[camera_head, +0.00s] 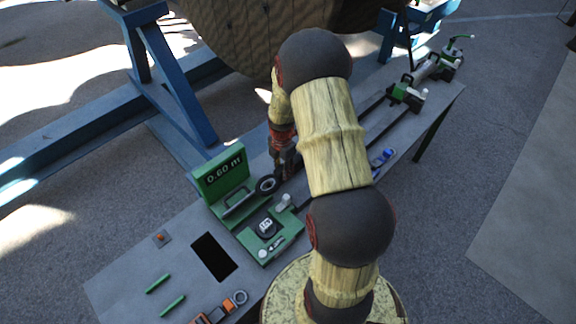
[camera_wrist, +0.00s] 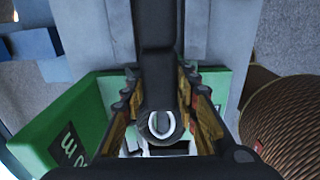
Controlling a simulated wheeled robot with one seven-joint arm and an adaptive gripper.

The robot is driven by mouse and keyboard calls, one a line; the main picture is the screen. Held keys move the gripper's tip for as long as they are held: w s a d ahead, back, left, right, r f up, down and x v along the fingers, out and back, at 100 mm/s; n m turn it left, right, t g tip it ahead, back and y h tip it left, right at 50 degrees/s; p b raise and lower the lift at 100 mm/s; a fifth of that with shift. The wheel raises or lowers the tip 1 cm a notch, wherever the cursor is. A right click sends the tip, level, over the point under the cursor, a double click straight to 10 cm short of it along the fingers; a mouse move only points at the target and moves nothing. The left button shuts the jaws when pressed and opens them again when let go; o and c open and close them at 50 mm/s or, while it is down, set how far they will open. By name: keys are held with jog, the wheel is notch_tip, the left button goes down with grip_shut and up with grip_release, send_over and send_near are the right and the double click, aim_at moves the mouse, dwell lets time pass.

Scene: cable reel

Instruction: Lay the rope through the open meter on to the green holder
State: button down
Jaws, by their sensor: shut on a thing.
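My gripper (camera_head: 285,165) is low over the bench, just past the wheel, partly hidden by my arm. In the wrist view, my gripper (camera_wrist: 160,115) is shut on what seems to be the rope; a pale ring shows between the fingers, and the held part is mostly hidden. The meter's green housing (camera_wrist: 60,135) lies below and left there. A green holder (camera_head: 405,95) is farther along the bench.
The wooden reel (camera_head: 230,35) hangs in a blue frame (camera_head: 165,80) behind the bench; its wound brown rope (camera_wrist: 290,125) shows right in the wrist view. A green base (camera_head: 270,240) with a gauge, a dark opening (camera_head: 213,257) and green sticks (camera_head: 158,283) are at the near end.

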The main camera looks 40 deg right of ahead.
jog(key=a, duration=5.6)
jog(key=shift+d+f+b, duration=0.15)
jog(key=shift+f+b, duration=5)
jog(key=shift+f, duration=2.8)
jog(key=c, duration=1.3)
grip_release()
jog(key=shift+c, duration=0.2)
